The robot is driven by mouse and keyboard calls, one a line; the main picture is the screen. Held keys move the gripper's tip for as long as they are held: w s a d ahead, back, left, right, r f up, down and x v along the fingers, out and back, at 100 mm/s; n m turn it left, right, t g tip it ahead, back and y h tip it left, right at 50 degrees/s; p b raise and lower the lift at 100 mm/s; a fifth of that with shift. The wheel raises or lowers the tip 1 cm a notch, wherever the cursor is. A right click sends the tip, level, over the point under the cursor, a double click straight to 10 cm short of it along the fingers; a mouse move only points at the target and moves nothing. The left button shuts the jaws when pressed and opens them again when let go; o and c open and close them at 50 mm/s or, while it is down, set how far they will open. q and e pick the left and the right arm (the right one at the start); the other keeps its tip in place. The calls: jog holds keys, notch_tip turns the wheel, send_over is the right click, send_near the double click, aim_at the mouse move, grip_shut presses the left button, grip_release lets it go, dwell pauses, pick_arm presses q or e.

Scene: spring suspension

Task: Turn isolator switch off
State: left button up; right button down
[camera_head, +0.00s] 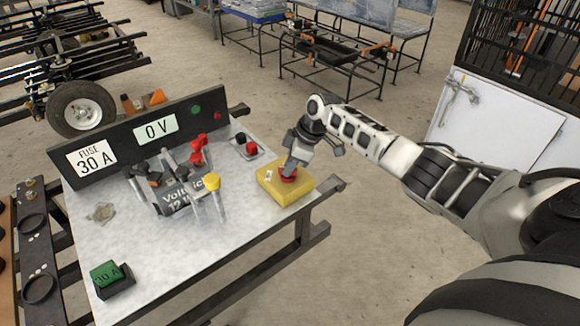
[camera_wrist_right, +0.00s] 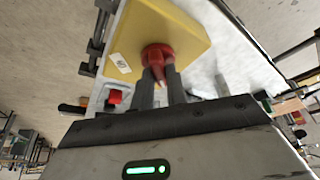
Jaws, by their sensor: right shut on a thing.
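The isolator switch is a yellow box (camera_head: 283,190) with a red knob (camera_head: 289,175), at the right end of the metal-topped table. In the right wrist view the yellow box (camera_wrist_right: 165,28) fills the top, and the red knob (camera_wrist_right: 158,55) sits between my finger ends. My right gripper (camera_head: 290,168) reaches down from above and is shut on the red knob. In the right wrist view its two fingers (camera_wrist_right: 160,78) point at the knob. A small white label (camera_wrist_right: 119,62) is on the box; its marking is too small to read. My left gripper is not in view.
A black panel (camera_head: 100,135) reading "FUSE 30 A" and "0 V" stands along the table's back. A tester with clamps (camera_head: 172,195) is mid-table. Red and black terminals (camera_head: 246,143) sit behind the switch. A green 30 A fuse (camera_head: 107,274) is at front left.

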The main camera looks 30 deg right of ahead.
jog(key=shift+s+f, duration=0.1)
jog(key=c, duration=1.4)
grip_release()
jog(key=p+v, duration=0.1)
jog(key=v, duration=1.5)
jog(key=shift+a, duration=0.2)
